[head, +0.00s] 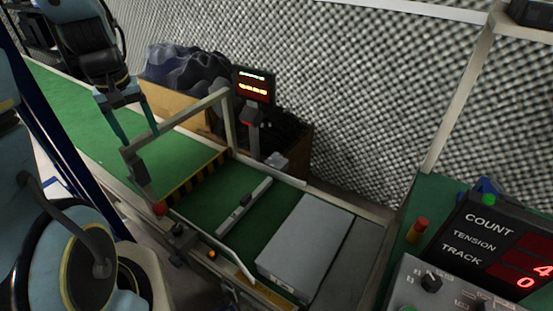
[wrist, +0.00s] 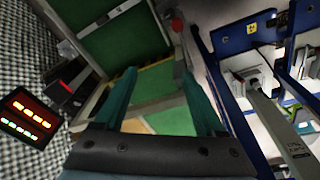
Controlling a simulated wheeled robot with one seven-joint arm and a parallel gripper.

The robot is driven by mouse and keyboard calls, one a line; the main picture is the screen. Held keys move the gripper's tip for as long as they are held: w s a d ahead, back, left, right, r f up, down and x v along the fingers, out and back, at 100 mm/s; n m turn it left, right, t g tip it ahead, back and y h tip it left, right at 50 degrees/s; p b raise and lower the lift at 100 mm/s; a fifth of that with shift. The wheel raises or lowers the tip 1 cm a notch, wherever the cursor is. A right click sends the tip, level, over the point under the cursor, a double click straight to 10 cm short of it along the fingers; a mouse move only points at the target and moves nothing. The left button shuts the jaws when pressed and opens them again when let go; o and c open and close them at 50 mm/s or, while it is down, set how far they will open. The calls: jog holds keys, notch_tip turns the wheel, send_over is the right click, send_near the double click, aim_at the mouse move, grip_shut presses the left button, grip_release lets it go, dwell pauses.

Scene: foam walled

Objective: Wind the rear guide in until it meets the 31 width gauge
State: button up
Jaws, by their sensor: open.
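A slim pale bar (head: 243,205) with a dark fitting lies on the green belt, between a striped black-and-yellow strip (head: 196,179) and a flat grey box (head: 305,242). It may be the rear guide; I cannot tell for sure. I cannot make out a gauge marked 31. A red knob (head: 158,208) and dark knobs (head: 181,238) sit along the near rail. My gripper (head: 135,141) is open and empty, its teal fingers pointing down near the pale metal frame, left of the bar. The wrist view shows the open fingers (wrist: 158,76) with belt and frame beyond, and the red knob (wrist: 177,25).
A pale upright frame (head: 180,117) spans the belt beside my gripper. A lit display (head: 253,85) stands behind it. A count and tension panel (head: 500,245) is at the right. The belt (head: 75,105) at the far left is clear. Blue framing (wrist: 235,42) shows in the wrist view.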

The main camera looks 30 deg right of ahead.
jog(key=w+d+f+b, duration=0.3)
jog(key=w+d+f, duration=0.45)
jog(key=d, duration=0.25)
jog(key=m+t+b, duration=0.3)
jog(key=b, duration=0.5)
send_near(276, 155)
jog(key=shift+h, duration=0.3)
jog(key=x, duration=0.9)
jog(key=shift+w+a, duration=0.1)
jog(key=shift+a, duration=0.05)
grip_shut()
